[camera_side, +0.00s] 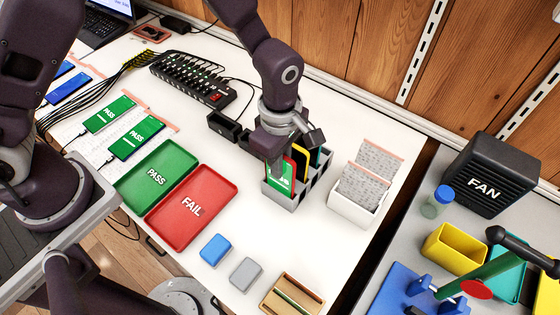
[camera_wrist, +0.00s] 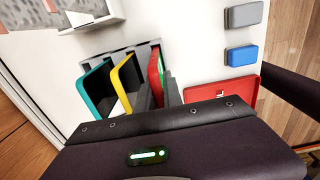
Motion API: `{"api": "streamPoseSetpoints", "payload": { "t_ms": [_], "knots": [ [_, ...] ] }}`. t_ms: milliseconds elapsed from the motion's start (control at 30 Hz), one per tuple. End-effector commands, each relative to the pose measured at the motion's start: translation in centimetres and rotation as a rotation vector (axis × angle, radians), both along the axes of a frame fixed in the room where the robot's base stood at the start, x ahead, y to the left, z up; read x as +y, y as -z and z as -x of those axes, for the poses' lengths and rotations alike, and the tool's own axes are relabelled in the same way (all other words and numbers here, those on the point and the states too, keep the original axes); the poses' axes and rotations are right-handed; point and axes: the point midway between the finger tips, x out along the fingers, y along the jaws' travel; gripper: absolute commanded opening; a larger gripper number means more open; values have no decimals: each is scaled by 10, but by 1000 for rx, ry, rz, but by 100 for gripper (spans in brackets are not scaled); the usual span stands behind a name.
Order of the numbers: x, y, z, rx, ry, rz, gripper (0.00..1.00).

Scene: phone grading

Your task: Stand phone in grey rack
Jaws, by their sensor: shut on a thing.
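The grey rack (camera_side: 283,202) stands on the white table, and its slotted top shows in the wrist view (camera_wrist: 118,53). My gripper (camera_side: 276,158) is directly above its near left end, shut on a red-cased phone (camera_side: 282,183) with a lit green screen. This phone is roughly upright, its lower part down at the rack's end slot; whether it touches the bottom is hidden. In the wrist view the red phone (camera_wrist: 155,68) is at the right of the rack. A yellow phone (camera_wrist: 124,78) and a teal phone (camera_wrist: 95,92) stand in the other slots.
A red FAIL tray (camera_side: 192,207) and a green PASS tray (camera_side: 157,176) lie left of the rack. A white bin (camera_side: 352,208) with grey sheets stands close at its right. Blue (camera_side: 215,249) and grey (camera_side: 246,272) blocks lie in front, with clear table between.

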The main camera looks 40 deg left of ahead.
Motion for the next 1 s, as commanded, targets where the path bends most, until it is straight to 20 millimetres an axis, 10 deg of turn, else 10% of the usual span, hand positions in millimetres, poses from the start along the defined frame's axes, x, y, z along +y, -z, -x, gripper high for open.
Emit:
{"api": "streamPoseSetpoints", "payload": {
  "t_ms": [833,1000],
  "knots": [
    [0,18,0,0,0,0,0],
    [0,18,0,0,0,0,36]
  ]
}}
